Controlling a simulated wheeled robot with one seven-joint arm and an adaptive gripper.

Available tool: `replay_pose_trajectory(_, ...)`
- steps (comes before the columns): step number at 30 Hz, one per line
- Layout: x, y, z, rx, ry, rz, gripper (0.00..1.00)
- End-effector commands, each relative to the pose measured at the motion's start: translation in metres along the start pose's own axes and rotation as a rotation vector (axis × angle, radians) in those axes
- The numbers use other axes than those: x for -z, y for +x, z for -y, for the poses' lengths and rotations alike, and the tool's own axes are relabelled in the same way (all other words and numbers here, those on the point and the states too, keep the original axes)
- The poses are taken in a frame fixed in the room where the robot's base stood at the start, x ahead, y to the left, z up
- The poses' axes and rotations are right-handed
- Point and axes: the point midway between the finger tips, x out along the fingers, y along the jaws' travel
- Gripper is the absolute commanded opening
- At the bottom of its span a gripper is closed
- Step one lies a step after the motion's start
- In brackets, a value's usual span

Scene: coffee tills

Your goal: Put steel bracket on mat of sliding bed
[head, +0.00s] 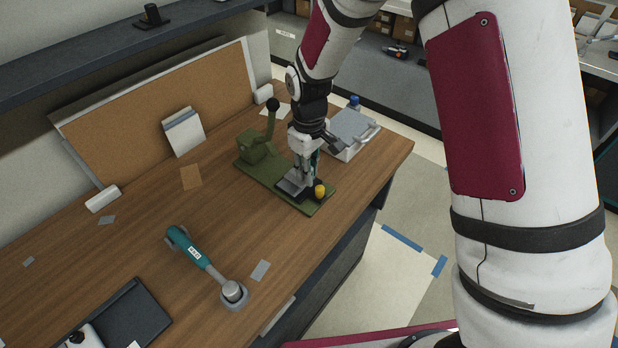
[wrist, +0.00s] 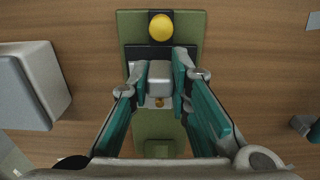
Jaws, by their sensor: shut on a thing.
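My gripper (head: 302,180) points down over the green fixture (head: 260,172). In the wrist view its teal-lined fingers (wrist: 168,85) are shut on the steel bracket (wrist: 160,77), a small grey metal block. The bracket is right over the sliding bed, and I cannot tell whether it touches the mat. A strip of dark mat (wrist: 150,52) shows beyond the fingers, with the yellow knob (wrist: 160,27) at the bed's end. The knob also shows in the head view (head: 319,190). In the head view the gripper largely hides the bracket.
The fixture's green lever with a black ball (head: 272,105) stands upright behind my gripper. A grey box (head: 352,132) is close to its right. A teal-handled tool (head: 205,262) lies nearer the front, and a dark tray (head: 125,312) is at lower left. The table between is mostly clear.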

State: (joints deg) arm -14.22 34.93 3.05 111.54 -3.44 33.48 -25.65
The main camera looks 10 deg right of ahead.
Motion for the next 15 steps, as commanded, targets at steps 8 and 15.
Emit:
replay_pose_trajectory(8,-0.001,0.030,0.002,0.001,0.000,0.002,0.00)
replay_pose_trajectory(15,-0.001,0.031,0.001,0.000,0.000,0.000,0.00)
